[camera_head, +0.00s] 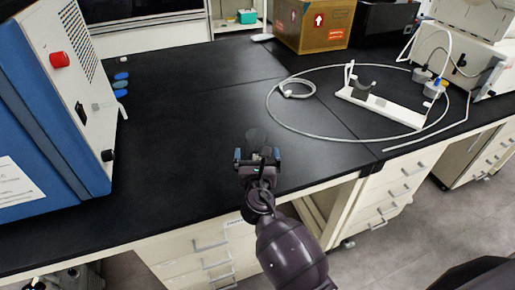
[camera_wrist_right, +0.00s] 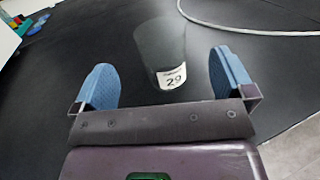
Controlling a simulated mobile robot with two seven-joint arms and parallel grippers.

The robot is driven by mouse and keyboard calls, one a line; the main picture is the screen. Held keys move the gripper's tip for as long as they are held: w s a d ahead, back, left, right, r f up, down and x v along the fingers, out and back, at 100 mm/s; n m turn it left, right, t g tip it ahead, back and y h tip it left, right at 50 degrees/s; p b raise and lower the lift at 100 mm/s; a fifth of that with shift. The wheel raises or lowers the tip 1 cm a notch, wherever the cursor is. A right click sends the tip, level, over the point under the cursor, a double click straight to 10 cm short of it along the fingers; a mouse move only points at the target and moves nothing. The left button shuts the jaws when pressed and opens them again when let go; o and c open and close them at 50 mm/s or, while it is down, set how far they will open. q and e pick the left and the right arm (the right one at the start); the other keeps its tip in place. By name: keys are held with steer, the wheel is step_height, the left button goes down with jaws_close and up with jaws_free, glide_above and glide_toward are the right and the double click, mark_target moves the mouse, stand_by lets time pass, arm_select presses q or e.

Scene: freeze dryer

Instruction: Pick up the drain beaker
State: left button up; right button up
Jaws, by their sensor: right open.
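The drain beaker (camera_head: 256,136) is a dark, see-through cup on the black bench top near its front edge. In the right wrist view the beaker (camera_wrist_right: 162,48) has a white label (camera_wrist_right: 172,77) reading 29. My right gripper (camera_head: 257,155) is open just in front of the beaker. In the right wrist view its two blue fingertips (camera_wrist_right: 165,78) are spread, one to each side of the beaker's labelled lower part. I see no contact between fingers and beaker. My left gripper is not in view.
The blue-and-white machine (camera_head: 58,110) stands at the left, with its drain tube (camera_head: 123,112). A coiled hose (camera_head: 290,120) and a white stand (camera_head: 385,106) lie to the right. A cardboard box (camera_head: 313,25) is at the back. The bench left of the beaker is clear.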

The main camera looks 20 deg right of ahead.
mark_target(256, 135)
steer(key=shift+b+x, duration=0.55)
steer(key=shift+x, duration=3.85)
steer(key=shift+a, duration=0.1)
steer(key=c, duration=1.2)
